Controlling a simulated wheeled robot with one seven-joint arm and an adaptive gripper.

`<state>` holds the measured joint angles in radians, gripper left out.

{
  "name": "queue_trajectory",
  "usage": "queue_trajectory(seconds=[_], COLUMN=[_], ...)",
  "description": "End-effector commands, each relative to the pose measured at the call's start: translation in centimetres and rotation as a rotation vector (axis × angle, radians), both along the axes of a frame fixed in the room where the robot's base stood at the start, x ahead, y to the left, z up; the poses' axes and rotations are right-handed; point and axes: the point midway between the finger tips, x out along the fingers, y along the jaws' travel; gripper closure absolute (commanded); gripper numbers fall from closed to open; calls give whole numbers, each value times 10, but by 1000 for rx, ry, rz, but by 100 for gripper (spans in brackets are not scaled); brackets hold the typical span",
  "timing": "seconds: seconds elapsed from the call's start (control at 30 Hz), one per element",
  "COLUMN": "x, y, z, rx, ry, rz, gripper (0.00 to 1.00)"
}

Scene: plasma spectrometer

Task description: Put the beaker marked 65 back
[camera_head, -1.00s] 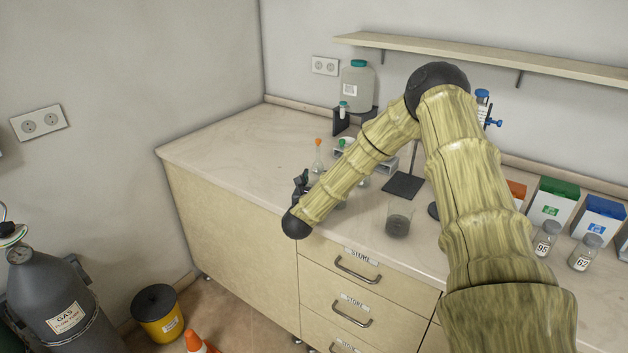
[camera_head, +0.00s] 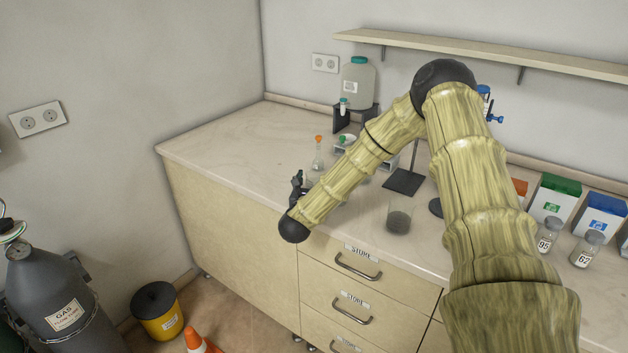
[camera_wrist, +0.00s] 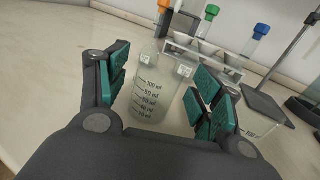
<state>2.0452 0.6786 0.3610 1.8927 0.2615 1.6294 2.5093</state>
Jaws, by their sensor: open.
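My gripper (camera_wrist: 160,95) is open, its teal-padded fingers on either side of a clear graduated beaker (camera_wrist: 150,98) in the wrist view. I cannot tell whether either pad touches it. The beaker stands upright on the bench; no 65 can be read on it. In the head view my gripper (camera_head: 298,188) is at the bench's front left, seen side-on, and my forearm hides most of what is beside it. A second beaker (camera_head: 398,219) with greyish contents stands to the right; a graduated vessel also shows at the right edge of the wrist view (camera_wrist: 262,132).
A rack (camera_wrist: 208,55) with orange-, green- and blue-topped vessels near it stands just behind the beaker. A stand base (camera_head: 403,182) is to the right. Jars marked 95 (camera_head: 547,238) and 62 (camera_head: 586,250) stand far right. The bench's left end (camera_head: 215,145) is clear.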

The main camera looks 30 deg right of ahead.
Motion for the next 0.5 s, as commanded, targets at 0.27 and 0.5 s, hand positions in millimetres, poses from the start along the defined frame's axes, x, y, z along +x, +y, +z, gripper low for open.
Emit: queue_trajectory(seconds=[0.27,0.5], x=[-37,-59], y=[38,59], z=[-4,-2], rx=[2,1], ry=[1,0], rz=[2,0], gripper=[34,34])
